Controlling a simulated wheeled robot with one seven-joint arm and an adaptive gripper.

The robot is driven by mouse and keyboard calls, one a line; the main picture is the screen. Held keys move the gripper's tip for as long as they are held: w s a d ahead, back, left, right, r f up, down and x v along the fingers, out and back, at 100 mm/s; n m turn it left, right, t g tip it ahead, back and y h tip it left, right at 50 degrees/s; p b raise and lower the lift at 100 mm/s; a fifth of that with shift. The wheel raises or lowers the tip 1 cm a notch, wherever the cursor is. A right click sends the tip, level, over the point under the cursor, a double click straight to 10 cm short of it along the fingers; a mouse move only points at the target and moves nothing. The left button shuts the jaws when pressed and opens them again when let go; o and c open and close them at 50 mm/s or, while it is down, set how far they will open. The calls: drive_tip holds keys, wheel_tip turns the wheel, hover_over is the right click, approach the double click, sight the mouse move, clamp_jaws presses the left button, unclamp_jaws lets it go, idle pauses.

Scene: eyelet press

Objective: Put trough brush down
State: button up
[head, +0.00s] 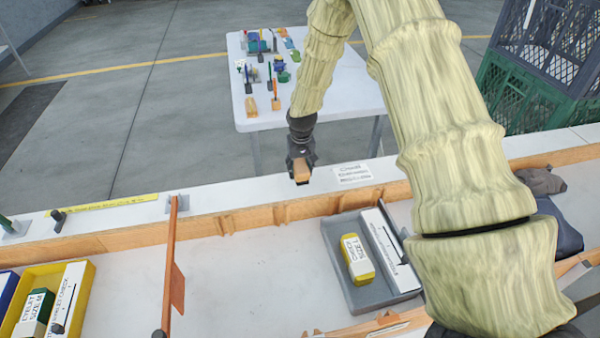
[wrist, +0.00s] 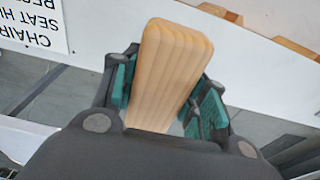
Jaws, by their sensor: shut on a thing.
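My gripper (head: 300,174) is shut on a light wooden block-like piece, which I take to be the trough brush (head: 301,167). In the wrist view the brush (wrist: 170,75) stands between the two green-padded fingers of my gripper (wrist: 165,100), its rounded wooden end toward the camera. Its bristles are not visible. In the head view the gripper hangs over the far white ledge (head: 240,190), left of a printed label (head: 352,172). I cannot tell whether the brush touches the ledge.
A grey tray (head: 345,295) with a yellow-and-white "SIZE L" block (head: 357,258) lies on the bench. A yellow bin (head: 78,290) is at left. An orange upright divider (head: 172,265) stands between them. A white table (head: 330,105) with several small items stands behind. Dark cloth (head: 560,225) lies right.

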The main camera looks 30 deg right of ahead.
sight(301, 165)
drive_tip(key=shift+f+p, duration=0.95)
drive_tip(key=shift+f, duration=0.8)
drive_tip(key=shift+f, duration=0.2)
drive_tip(key=o, duration=1.3)
drive_tip(key=shift+w, duration=0.1)
drive_tip(key=shift+o, duration=0.2)
drive_tip(key=shift+r, duration=0.3)
drive_tip(key=shift+s+a+r+b, duration=0.2)
drive_tip(key=shift+r+b, duration=0.55)
drive_tip(key=shift+r, duration=1.2)
drive_tip(key=shift+s+d+r+b, duration=0.1)
drive_tip(key=shift+s+r+b, duration=0.4)
drive_tip(key=shift+r, duration=1.45)
drive_tip(key=shift+s+a+r+b, duration=0.1)
drive_tip(key=shift+r+b, duration=0.85)
drive_tip(key=shift+r, duration=1)
